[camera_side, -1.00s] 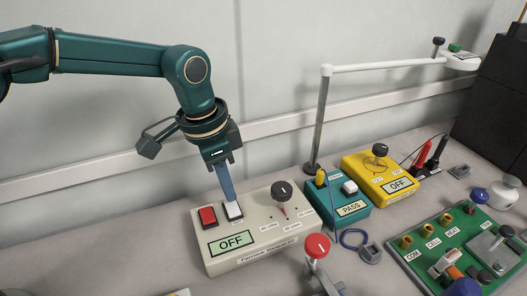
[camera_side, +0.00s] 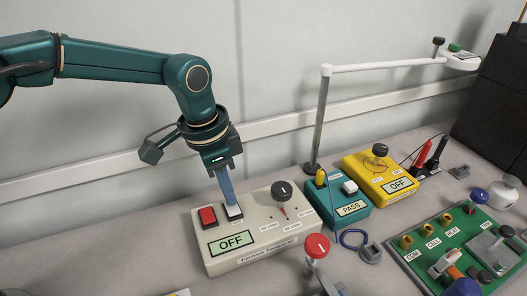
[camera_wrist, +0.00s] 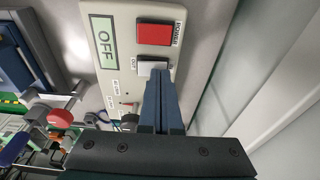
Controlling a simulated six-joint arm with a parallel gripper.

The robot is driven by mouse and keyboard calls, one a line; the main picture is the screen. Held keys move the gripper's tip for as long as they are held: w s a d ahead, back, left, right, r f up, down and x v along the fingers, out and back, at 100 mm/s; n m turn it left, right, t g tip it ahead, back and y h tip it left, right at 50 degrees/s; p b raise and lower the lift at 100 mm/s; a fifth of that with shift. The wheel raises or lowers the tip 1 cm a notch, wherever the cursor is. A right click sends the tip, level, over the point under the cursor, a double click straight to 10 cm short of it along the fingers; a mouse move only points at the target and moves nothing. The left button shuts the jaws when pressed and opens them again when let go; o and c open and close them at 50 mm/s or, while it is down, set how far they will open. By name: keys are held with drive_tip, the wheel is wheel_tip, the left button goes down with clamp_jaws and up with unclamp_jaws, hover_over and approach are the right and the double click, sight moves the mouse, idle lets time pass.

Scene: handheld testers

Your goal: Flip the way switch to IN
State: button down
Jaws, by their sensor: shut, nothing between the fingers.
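The beige tester (camera_side: 265,262) stands on the bench with a display reading OFF (camera_side: 231,243). On its top are a red button (camera_side: 208,217), a white button or rocker (camera_side: 235,213) and a black dial (camera_side: 282,191) with a red pointer. My gripper (camera_side: 231,204) is shut and empty, pointing down with its tips at the white piece, apparently touching it. In the wrist view my fingertips (camera_wrist: 160,76) partly cover the white piece (camera_wrist: 152,66), beside the red button (camera_wrist: 155,34).
To the right are a teal tester (camera_side: 350,209) reading PASS, a yellow tester (camera_side: 381,177) reading OFF and a green board (camera_side: 455,243) with terminals. A red-knobbed part (camera_side: 317,246) stands in front. A lamp post (camera_side: 318,125) rises behind.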

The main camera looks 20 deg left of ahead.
wheel_tip(320, 180, up, 7)
idle(0.8)
drive_tip(key=shift+f, duration=0.1)
drive_tip(key=s+a+r+n+t, duration=0.35)
drive_tip(key=s+a+r, duration=0.35)
drive_tip(key=a+r, duration=0.45)
drive_tip(key=s+a+f+n+y, duration=0.1)
drive_tip(key=s+a+f+n, duration=0.3)
drive_tip(key=s+f, duration=0.4)
drive_tip(key=s+n+t, duration=0.1)
drive_tip(key=s, duration=0.2)
drive_tip(key=shift+a+f, duration=0.15)
drive_tip(key=shift+f, duration=0.15)
